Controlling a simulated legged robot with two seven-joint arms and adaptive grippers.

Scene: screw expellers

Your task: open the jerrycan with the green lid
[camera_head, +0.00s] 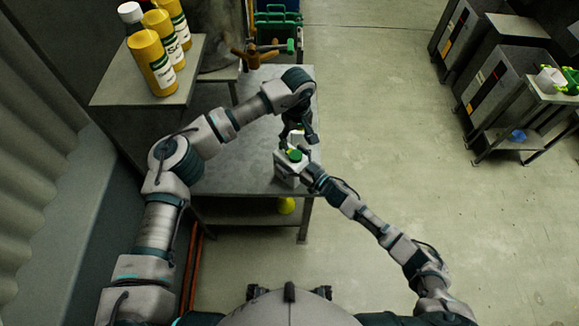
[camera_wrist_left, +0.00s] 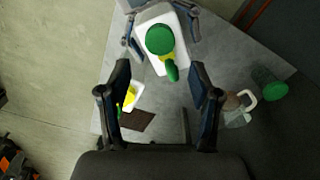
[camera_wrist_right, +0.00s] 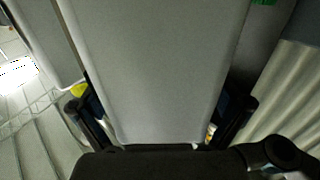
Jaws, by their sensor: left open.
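The white jerrycan (camera_head: 287,172) with a green lid (camera_head: 295,155) stands at the front right corner of the grey table. In the left wrist view, the green lid (camera_wrist_left: 159,40) shows at the top of the picture, on the white body (camera_wrist_left: 184,50). My left gripper (camera_head: 301,140) is above the lid; in its own view its fingers (camera_wrist_left: 160,88) are spread apart with nothing between them. My right gripper (camera_head: 304,162) is at the jerrycan, with a finger on each of two opposite sides. In the right wrist view, the pale jerrycan body (camera_wrist_right: 160,70) fills the space between its fingers.
The grey table (camera_head: 240,165) has free room left of the jerrycan. Several yellow bottles (camera_head: 158,62) stand on a higher table at the left. Open floor (camera_head: 390,130) lies to the right.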

